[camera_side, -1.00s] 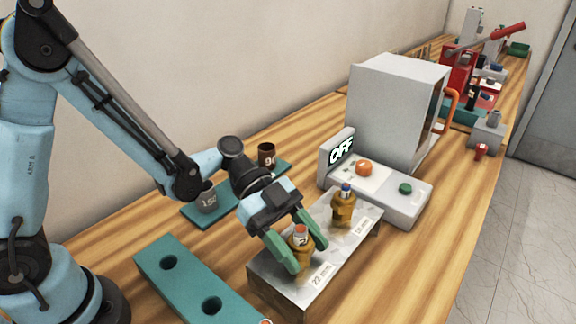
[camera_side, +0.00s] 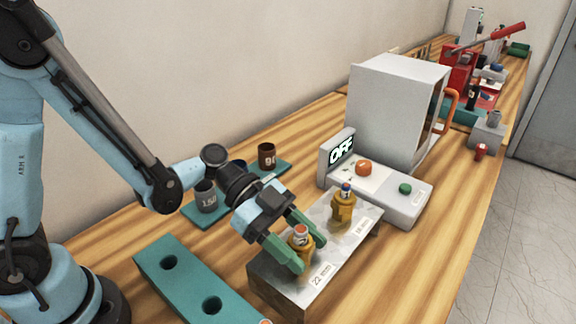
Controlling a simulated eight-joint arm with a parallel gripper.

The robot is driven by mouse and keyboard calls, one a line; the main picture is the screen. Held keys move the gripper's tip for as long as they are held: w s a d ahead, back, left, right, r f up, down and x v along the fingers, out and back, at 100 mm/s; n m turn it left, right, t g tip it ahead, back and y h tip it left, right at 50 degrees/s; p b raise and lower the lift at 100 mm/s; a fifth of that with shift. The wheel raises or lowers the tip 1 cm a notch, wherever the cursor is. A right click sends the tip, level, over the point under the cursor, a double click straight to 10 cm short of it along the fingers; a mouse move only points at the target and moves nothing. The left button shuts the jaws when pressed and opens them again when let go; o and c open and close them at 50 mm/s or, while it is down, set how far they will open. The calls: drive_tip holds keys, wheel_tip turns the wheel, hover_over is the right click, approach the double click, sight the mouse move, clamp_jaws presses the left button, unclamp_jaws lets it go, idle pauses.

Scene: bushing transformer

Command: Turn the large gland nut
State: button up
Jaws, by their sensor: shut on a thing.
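The large brass gland nut (camera_side: 303,243) stands upright on the front part of the grey metal block (camera_side: 262,284), beside the 22 mm label. An orange-red ringed top shows above it. My gripper (camera_side: 298,246) has its green fingers around this gland, one on the near left side and one behind at the right, and is shut on it. The lower part of the gland is partly hidden by the near finger. A smaller brass gland (camera_side: 343,212) with a blue top stands on the same block further back, by the 16 mm label.
A teal plate with two holes (camera_side: 190,285) lies at the front left. A teal tray (camera_side: 283,168) with dark cups stands behind my gripper. A control box (camera_side: 400,200) with an OFF sign, orange and green buttons, and a grey cabinet (camera_side: 390,105) stand behind the block.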

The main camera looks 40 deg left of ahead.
drive_tip(key=shift+n+t, duration=1.1)
drive_tip(key=shift+t, duration=0.2)
drive_tip(key=shift+c, duration=0.2)
drive_tip(key=o, duration=1.5)
drive_tip(key=shift+a, duration=0.1)
drive_tip(key=shift+v, duration=2.9)
drive_tip(key=shift+w+r, duration=0.1)
drive_tip(key=shift+r, duration=0.05)
